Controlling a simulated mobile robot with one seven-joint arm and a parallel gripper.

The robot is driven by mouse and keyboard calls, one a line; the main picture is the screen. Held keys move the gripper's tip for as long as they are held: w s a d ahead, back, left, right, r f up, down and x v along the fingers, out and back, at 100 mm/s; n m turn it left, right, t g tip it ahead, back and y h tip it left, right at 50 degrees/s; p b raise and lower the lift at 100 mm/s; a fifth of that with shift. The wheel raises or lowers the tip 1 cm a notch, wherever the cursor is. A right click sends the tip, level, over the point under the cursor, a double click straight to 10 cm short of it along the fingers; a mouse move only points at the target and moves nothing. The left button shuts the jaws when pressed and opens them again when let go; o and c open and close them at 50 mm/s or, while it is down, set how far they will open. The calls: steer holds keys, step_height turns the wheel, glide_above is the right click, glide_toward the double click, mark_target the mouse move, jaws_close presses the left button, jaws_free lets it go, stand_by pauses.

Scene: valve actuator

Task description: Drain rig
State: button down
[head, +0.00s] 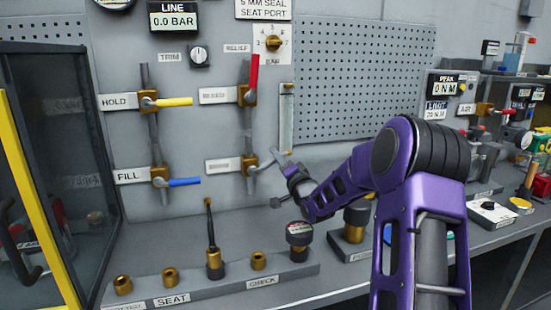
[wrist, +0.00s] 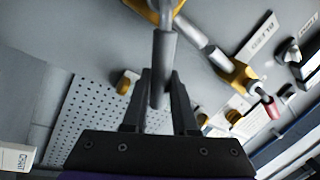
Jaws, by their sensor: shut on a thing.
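The lower right valve (head: 252,165) on the panel sits on a vertical pipe; the label to its left is too blurred to read. My gripper (head: 281,157) reaches it from the right, and in the head view the fingers mostly hide its handle. In the wrist view my gripper (wrist: 160,78) is shut on a grey valve handle (wrist: 164,60), which lies between the fingers and joins a brass body above. The LINE display (head: 174,20) reads 0.0 BAR.
Above is a valve with an upright red handle (head: 254,72). On the left pipe, the HOLD yellow handle (head: 174,102) and FILL blue handle (head: 184,182) lie horizontal. A bench rack (head: 210,282) with brass fittings is below. A yellow-edged door (head: 38,200) stands at left.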

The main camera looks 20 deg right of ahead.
steer(key=shift+d+f+m, duration=0.1)
steer(key=shift+f+m, duration=0.05)
steer(key=shift+m, duration=0.15)
steer(key=c, duration=0.7)
jaws_free()
step_height(320, 180, up, 10)
steer(key=shift+r+p, duration=0.1)
steer(key=shift+p, duration=0.6)
